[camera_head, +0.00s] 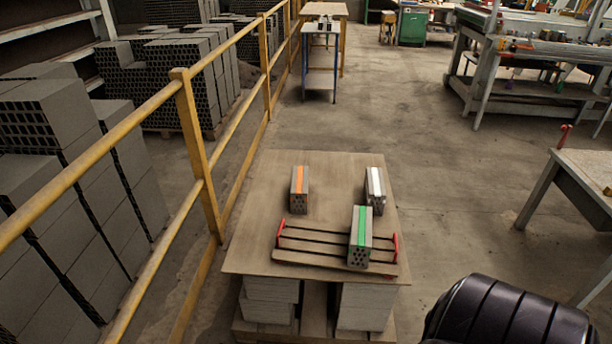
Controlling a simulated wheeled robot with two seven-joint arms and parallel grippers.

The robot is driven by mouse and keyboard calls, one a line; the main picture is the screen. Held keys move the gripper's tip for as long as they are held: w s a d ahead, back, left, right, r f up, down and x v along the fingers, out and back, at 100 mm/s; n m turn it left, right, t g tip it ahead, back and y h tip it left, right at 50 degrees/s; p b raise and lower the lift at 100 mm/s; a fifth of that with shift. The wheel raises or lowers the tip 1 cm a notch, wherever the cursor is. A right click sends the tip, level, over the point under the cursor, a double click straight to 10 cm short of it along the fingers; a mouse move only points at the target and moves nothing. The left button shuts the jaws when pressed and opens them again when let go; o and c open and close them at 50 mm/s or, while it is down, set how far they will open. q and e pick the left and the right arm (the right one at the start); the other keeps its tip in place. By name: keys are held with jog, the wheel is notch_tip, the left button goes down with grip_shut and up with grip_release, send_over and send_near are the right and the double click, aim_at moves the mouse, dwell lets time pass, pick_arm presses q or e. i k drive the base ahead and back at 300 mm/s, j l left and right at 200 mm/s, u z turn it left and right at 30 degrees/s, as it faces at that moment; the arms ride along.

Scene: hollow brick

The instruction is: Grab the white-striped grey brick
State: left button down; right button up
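The white-striped grey brick (375,189) lies on the wooden board at the back right, with its holed end facing me. A green-striped grey brick (360,237) sits just in front of it, on the right part of a low rack (310,241) with red ends. An orange-striped grey brick (299,190) lies at the back left of the board. The gripper fingers of neither arm show. A black ribbed part at the bottom right looks like mine.
The board (252,225) rests on stacked blocks and is clear between the orange and white bricks. A yellow railing (196,150) runs along its left side. Brick stacks (60,170) stand behind the railing. A workbench (585,180) stands at the right.

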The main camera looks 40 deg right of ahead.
aim_at(375, 193)
jog(key=l+u, duration=0.1)
jog(key=l, duration=0.3)
jog(key=k+l+u, duration=0.1)
jog(key=l, duration=0.3)
jog(key=l+u, duration=0.1)
jog(key=l, duration=0.35)
jog(key=k+l+u, duration=0.1)
jog(key=l, duration=0.25)
jog(key=k+l+u, duration=0.1)
jog(key=l, duration=0.3)
jog(key=k+l+u, duration=0.15)
jog(key=l, duration=0.25)
jog(key=k+l+u, duration=0.1)
jog(key=l, duration=0.25)
